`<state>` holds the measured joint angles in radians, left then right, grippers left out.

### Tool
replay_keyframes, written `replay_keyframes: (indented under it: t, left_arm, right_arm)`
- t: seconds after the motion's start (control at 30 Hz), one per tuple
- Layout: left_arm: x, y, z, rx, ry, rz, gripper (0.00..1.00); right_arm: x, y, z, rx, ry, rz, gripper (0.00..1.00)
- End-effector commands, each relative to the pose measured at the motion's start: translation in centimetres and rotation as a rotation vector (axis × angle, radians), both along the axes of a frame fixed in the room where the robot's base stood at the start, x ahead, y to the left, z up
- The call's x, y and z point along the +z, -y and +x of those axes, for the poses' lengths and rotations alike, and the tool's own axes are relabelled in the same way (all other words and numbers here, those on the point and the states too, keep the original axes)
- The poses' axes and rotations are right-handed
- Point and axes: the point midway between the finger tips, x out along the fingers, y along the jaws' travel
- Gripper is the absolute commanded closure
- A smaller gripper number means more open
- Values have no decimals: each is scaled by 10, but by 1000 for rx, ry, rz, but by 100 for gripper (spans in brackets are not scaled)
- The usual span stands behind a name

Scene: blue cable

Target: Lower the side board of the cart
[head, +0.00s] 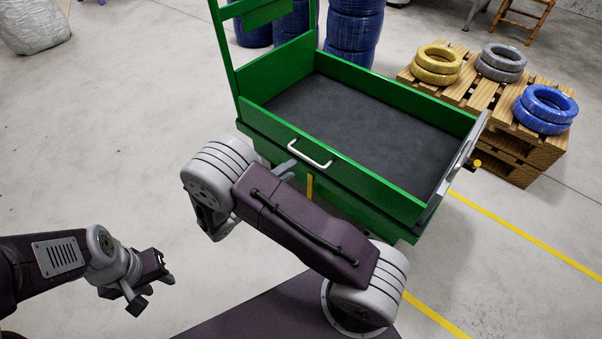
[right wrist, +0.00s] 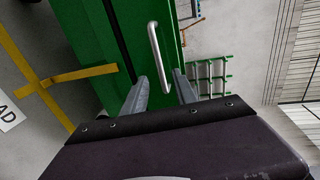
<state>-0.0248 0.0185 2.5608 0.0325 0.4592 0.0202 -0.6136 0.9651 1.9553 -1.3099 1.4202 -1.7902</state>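The green cart (head: 372,208) stands in the middle of the head view with an empty dark bed (head: 360,118). Its near side board (head: 352,178) is upright and carries a white bar handle (head: 310,154). My right gripper (head: 287,163) is just in front of this board, close to the handle's left end. In the right wrist view the right gripper (right wrist: 160,88) has its fingers apart, with the handle (right wrist: 157,50) lying ahead of and between them; I cannot tell whether they touch it. My left gripper (head: 154,284) is open and empty, well away from the cart at lower left.
A wooden pallet stack (head: 508,153) with yellow, grey and blue coils stands right of the cart. A grey end panel (head: 460,165) closes the cart's right end.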

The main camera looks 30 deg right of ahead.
Motion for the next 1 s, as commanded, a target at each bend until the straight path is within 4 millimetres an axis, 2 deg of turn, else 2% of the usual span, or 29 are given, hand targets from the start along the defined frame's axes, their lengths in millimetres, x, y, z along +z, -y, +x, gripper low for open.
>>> replay_keyframes:
  t: [0.13, 0.23, 0.4, 0.6, 0.73, 0.97, 1.0]
  left_arm:
    - [-1, 0, 1, 0, 1, 0, 64]
    - [-10, 0, 1, 0, 1, 0, 64]
    - [-40, 0, 0, 0, 1, 0, 64]
    - [-64, 0, 0, 0, 1, 0, 64]
    - [-68, 0, 0, 0, 1, 0, 64]
    - [-66, 0, 1, 0, 1, 0, 64]
    - [-66, 0, 1, 0, 1, 0, 64]
  right_arm:
    - [-1, -1, 0, 3, 2, 2, 66]
    - [-6, 8, 3, -1, 2, 3, 66]
    - [-17, 40, 16, -4, 4, 4, 66]
    - [-22, 71, 29, -2, 4, 5, 66]
    - [-20, 80, 34, 0, 3, 3, 66]
    - [-18, 81, 34, 1, 2, 3, 66]
    - [-18, 81, 34, 1, 2, 3, 72]
